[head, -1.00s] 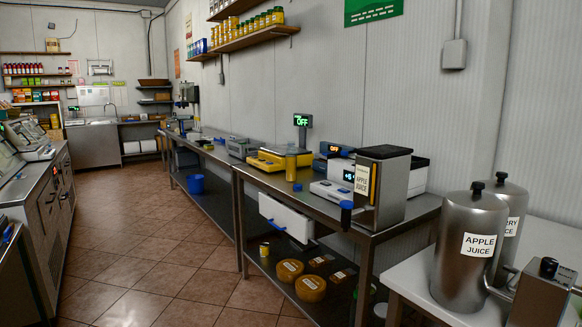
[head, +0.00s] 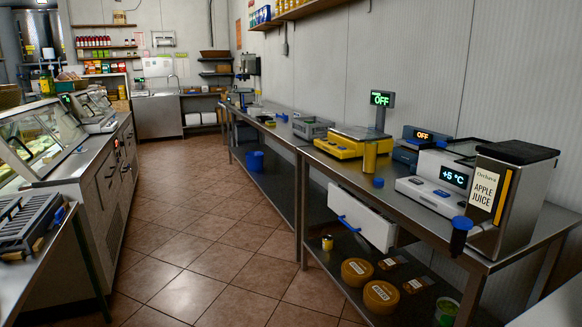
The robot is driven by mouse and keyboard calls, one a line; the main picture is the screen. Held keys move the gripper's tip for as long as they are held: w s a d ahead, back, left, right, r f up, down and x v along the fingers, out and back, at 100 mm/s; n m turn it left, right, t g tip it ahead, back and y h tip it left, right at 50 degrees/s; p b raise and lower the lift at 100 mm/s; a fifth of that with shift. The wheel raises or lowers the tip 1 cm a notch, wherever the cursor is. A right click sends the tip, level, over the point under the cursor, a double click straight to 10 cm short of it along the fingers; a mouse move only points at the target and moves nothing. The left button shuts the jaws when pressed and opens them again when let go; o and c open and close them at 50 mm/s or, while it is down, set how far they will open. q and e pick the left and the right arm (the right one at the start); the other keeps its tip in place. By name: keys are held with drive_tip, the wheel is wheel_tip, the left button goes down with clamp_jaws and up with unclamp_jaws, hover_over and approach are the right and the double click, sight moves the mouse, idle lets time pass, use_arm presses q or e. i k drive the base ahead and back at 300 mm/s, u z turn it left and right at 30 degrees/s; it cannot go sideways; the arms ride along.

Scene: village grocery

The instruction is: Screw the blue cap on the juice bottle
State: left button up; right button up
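The juice bottle is most likely the upright yellow-orange cylinder (head: 370,156) on the steel counter, in front of the yellow scale. It is small in the head view, and I see no blue on its top. A small blue piece that looks like the cap (head: 378,182) rests on the counter just in front of the bottle, apart from it. Neither of my grippers is in view.
The steel counter (head: 330,168) runs along the right wall. A yellow scale (head: 348,146), a box with a +5 °C display (head: 437,185) and an apple juice dispenser (head: 512,200) stand on it. A glass display case (head: 42,145) is at left. The tiled aisle (head: 190,225) between is clear.

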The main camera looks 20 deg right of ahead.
sight(371, 140)
drive_tip(key=u, duration=0.25)
drive_tip(key=i, duration=2.2)
drive_tip(key=z, duration=1.3)
drive_tip(key=i, duration=1)
drive_tip(key=z, duration=0.7)
